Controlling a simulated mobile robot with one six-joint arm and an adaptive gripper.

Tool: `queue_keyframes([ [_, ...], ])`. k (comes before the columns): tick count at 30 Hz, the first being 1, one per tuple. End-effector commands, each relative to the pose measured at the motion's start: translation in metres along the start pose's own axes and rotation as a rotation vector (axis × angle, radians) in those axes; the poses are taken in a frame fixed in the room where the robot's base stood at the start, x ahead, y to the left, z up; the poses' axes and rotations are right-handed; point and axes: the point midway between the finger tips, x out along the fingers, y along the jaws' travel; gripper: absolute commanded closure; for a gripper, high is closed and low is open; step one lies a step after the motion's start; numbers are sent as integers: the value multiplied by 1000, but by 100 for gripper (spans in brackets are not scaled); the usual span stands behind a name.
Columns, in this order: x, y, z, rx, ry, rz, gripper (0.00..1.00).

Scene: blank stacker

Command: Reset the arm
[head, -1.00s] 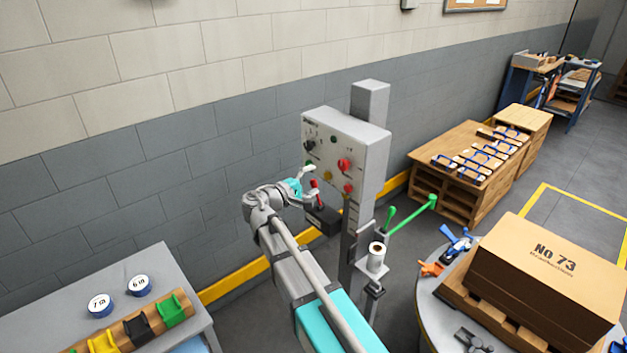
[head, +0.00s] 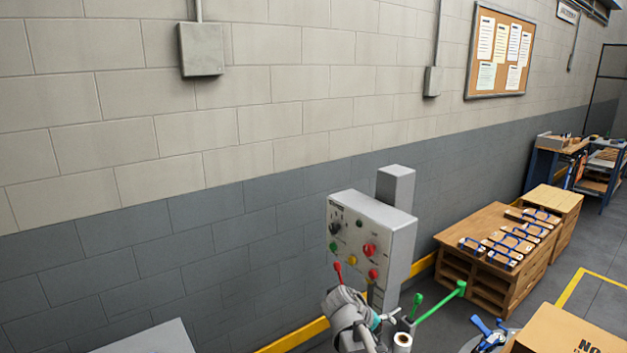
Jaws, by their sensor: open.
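My gripper (head: 385,321) is at the lower middle of the head view, low in front of the control box post. Its turquoise part and a grey finger show beside my grey wrist; the rest is hidden behind the wrist. It is open and I see nothing in it. The grey control box (head: 347,235) with red, green, yellow and black knobs stands above and behind it. A red-handled lever (head: 338,270) shows just above my wrist, apart from the visible finger as far as I can tell.
Green handles (head: 440,305) stick out right of the post, and a white roll (head: 402,341) sits below them. A wooden bench (head: 478,237) with blue-handled items stands at right. A cardboard box (head: 570,335) is at lower right. The wall runs behind.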

Motion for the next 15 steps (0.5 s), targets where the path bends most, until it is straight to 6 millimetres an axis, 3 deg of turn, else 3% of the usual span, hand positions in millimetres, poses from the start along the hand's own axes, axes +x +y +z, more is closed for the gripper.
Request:
queue_keyframes([
  [1,6,-4,14,27,-15,-56,10],
  [7,17,-28,52,133,-65,-299,10],
  [15,12,-58,90,262,-119,-602,10],
])
